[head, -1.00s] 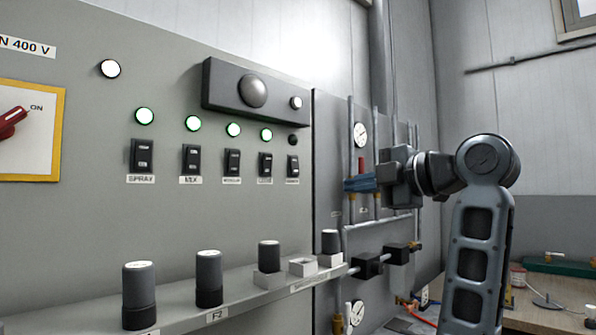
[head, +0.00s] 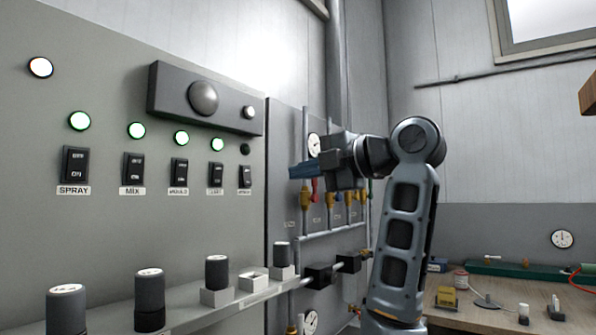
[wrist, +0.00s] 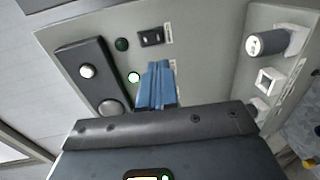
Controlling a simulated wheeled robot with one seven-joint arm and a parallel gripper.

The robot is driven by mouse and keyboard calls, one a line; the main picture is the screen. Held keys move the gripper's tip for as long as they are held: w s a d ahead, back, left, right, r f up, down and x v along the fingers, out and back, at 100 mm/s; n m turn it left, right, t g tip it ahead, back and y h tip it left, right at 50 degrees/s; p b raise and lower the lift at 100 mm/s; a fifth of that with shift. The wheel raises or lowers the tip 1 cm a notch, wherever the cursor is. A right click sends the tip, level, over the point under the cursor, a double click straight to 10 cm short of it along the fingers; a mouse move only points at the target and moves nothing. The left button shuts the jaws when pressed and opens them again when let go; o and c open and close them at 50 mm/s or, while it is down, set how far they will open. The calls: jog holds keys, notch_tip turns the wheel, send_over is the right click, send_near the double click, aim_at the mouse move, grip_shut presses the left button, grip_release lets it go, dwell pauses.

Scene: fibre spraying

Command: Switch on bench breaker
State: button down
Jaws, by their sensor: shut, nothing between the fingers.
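A row of black rocker switches is on the grey panel in the head view. The rightmost switch (head: 245,176) has a dark lamp (head: 245,149) above it; its label is too small to read, so I cannot confirm it is the bench breaker. It also shows in the wrist view as a black switch (wrist: 151,36) beside a dark green lamp (wrist: 121,44). The other switches have lit green lamps above them. My gripper (head: 291,171) has blue fingers, shut and empty, to the right of that switch in the head view. In the wrist view its fingers (wrist: 156,65) hide the neighbouring switch.
A dark box (head: 160,88) with a grey dome juts out above the switches. A ledge (head: 190,318) with black knobs runs below. Pipes and valves (head: 335,197) are behind my gripper. A workbench (head: 480,305) with small items stands at the right.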

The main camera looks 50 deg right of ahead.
aim_at(248, 183)
jog(key=w, duration=0.3)
jog(key=w+f+p, duration=0.1)
jog(key=w, duration=0.3)
jog(key=w+p, duration=0.1)
jog(key=w, duration=0.3)
jog(key=shift+a+f, duration=0.15)
jog(key=shift+f, duration=0.1)
jog(key=shift+w, duration=0.15)
jog(key=shift+f, duration=0.15)
jog(key=shift+w+f+b, duration=0.1)
jog(key=shift+f+b, duration=0.1)
jog(key=shift+b, duration=0.2)
jog(key=shift+w+r, duration=0.1)
jog(key=shift+r, duration=0.15)
jog(key=shift+f, duration=0.1)
